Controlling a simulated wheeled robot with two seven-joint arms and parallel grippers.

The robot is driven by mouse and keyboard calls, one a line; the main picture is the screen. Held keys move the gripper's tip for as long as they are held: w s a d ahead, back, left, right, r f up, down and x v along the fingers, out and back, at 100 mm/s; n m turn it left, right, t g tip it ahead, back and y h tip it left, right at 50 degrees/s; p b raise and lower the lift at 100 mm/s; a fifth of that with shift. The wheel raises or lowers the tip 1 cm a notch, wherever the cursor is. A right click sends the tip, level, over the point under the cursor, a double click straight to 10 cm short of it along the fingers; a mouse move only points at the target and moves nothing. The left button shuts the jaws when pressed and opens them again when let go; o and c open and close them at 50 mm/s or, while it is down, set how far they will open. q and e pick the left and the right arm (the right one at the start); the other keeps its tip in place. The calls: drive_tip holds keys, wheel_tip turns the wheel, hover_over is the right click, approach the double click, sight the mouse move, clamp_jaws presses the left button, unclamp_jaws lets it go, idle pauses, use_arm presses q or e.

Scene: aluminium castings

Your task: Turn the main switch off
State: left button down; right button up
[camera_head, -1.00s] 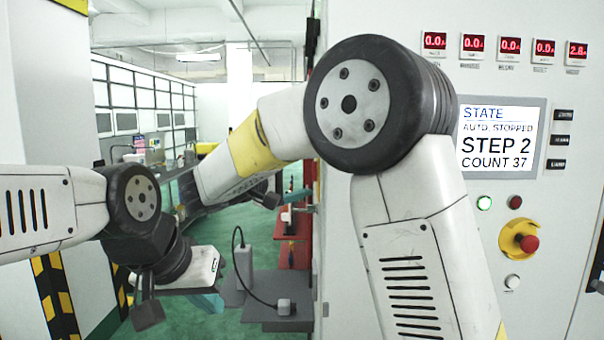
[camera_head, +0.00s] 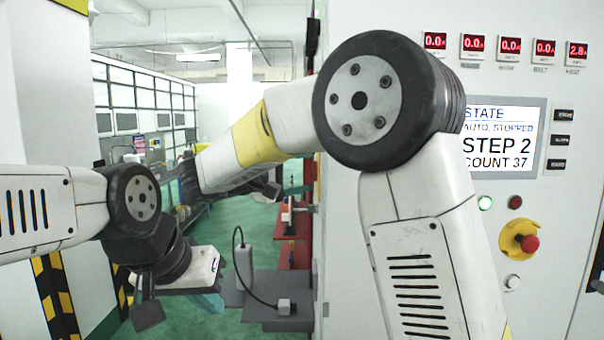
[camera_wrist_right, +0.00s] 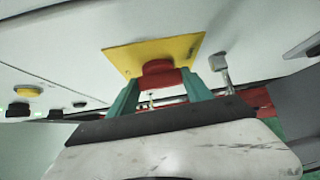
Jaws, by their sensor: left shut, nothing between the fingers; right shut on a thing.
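In the right wrist view a red switch knob (camera_wrist_right: 160,75) stands out from a square yellow plate (camera_wrist_right: 150,53) on a pale panel; I take it to be the main switch. The teal fingers of my right gripper (camera_wrist_right: 160,88) are on either side of the knob, shut on it. The knob's exact turn position is hard to read. In the head view the right gripper (camera_head: 299,191) is small, by the cabinet's left side, and the knob is not clearly visible. My left gripper (camera_head: 212,302) is low at left, shut and empty, away from the cabinet.
The cabinet front has a screen (camera_head: 503,136) reading AUTO, STOPPED, STEP 2, COUNT 37. A grey box with a cable (camera_head: 243,262) stands below my right arm. Green floor lies beyond.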

drive_tip(key=n+g+y, duration=0.1)
drive_tip(key=n+g, duration=0.1)
drive_tip(key=n+g+y, duration=0.1)
drive_tip(key=g, duration=0.2)
drive_tip(key=n+g+y, duration=0.1)
drive_tip(key=n+g, duration=0.1)
drive_tip(key=shift+w+r+n, duration=0.3)
drive_tip(key=shift+r, duration=0.1)
drive_tip(key=shift+g, duration=0.3)
idle(0.3)
drive_tip(key=o, duration=1.4)
drive_tip(key=shift+c, duration=0.2)
drive_tip(key=shift+a, duration=0.1)
drive_tip(key=v, duration=0.7)
drive_tip(key=shift+a+r, duration=0.25)
drive_tip(key=shift+s, duration=0.15)
